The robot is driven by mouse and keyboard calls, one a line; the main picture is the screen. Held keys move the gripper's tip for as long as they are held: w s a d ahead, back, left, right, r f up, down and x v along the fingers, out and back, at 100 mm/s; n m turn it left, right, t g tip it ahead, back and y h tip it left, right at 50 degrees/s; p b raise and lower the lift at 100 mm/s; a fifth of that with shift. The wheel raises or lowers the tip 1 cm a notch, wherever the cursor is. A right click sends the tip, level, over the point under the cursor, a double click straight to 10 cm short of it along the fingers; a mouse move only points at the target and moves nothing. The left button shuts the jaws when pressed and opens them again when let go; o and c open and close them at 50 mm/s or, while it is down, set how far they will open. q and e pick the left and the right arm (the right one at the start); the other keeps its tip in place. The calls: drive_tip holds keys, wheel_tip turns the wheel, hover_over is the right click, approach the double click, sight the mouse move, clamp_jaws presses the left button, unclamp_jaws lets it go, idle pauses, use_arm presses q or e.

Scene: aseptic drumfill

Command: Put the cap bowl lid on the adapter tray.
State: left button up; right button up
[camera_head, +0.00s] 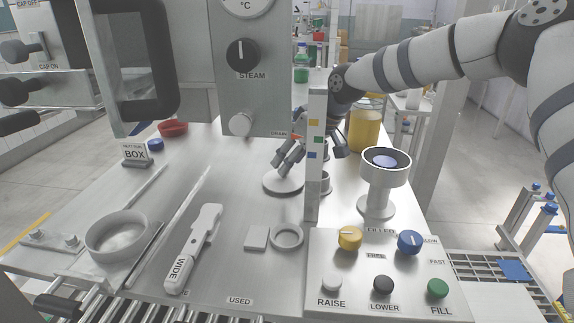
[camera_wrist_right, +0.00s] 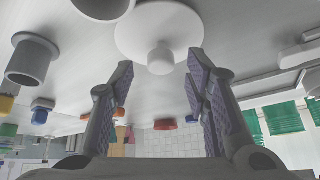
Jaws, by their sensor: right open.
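The cap bowl lid, a flat white disc (camera_head: 283,183), lies on the steel worktop left of the upright post. In the right wrist view the disc (camera_wrist_right: 135,38) shows a short round knob (camera_wrist_right: 161,58) in its middle. My right gripper (camera_head: 287,162) is over the disc, partly hidden by the post. In the wrist view its open fingers (camera_wrist_right: 160,85) stand on either side below the knob, with nothing between them. A white pedestal bowl (camera_head: 385,172) with a blue cap inside stands at right, uncovered. I cannot tell which surface is the adapter tray. My left gripper is not in view.
The upright post (camera_head: 315,150) stands beside my right gripper. Grey cylinders (camera_wrist_right: 32,62) are near the lid. A control panel (camera_head: 375,270) fills the front right. A ring (camera_head: 287,248), a square block (camera_head: 256,238) and a WIDE tool (camera_head: 193,250) lie in front.

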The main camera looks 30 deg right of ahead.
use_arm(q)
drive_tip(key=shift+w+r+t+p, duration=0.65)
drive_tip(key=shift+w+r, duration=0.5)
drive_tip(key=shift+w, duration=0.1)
use_arm(e)
drive_tip(key=v, duration=0.9)
drive_tip(key=shift+a, duration=0.1)
